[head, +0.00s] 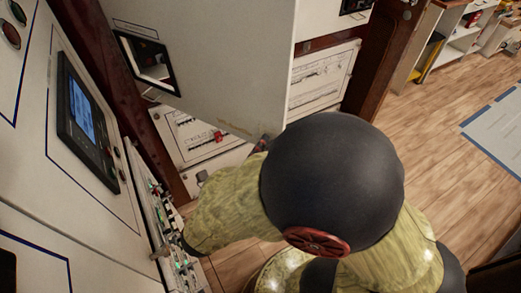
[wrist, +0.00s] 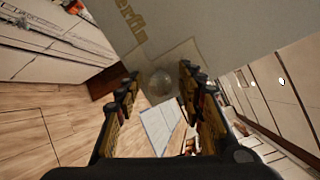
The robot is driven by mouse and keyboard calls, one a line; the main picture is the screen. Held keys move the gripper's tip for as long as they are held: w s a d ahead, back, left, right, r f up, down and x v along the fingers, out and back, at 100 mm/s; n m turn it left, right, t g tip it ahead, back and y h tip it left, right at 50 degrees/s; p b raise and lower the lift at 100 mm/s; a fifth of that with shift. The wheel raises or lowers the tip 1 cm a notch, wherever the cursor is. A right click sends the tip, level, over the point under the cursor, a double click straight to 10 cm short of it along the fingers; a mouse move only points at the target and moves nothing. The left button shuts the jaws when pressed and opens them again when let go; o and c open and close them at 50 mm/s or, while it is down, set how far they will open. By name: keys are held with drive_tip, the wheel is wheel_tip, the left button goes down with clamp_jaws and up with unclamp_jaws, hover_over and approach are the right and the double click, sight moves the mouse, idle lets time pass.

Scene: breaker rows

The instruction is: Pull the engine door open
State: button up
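A large pale grey door panel (head: 225,65) stands in the upper middle of the head view, with faint yellowish lettering near its lower edge. It also fills the top of the wrist view (wrist: 225,40), where the lettering is larger. A round, dull knob-like spot (wrist: 162,82) shows at the panel's lower corner. My gripper (wrist: 158,88) is open, its two dark and yellow fingers apart on either side of that spot; I cannot tell whether they touch anything. In the head view my arm hides most of the gripper, near the panel's lower edge.
A control panel with a blue screen (head: 85,115) and a row of switches (head: 170,225) stand close on the left. Breaker panels (head: 320,80) show behind the door panel. Wooden floor (head: 430,120) is open on the right, with a pale mat (head: 500,135) and shelves (head: 445,45) beyond.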

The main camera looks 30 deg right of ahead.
sight(267, 117)
wheel_tip(267, 117, up, 9)
drive_tip(key=shift+s+f, duration=0.1)
drive_tip(key=shift+f, duration=0.1)
drive_tip(key=shift+r, duration=0.75)
drive_tip(key=shift+c, duration=0.7)
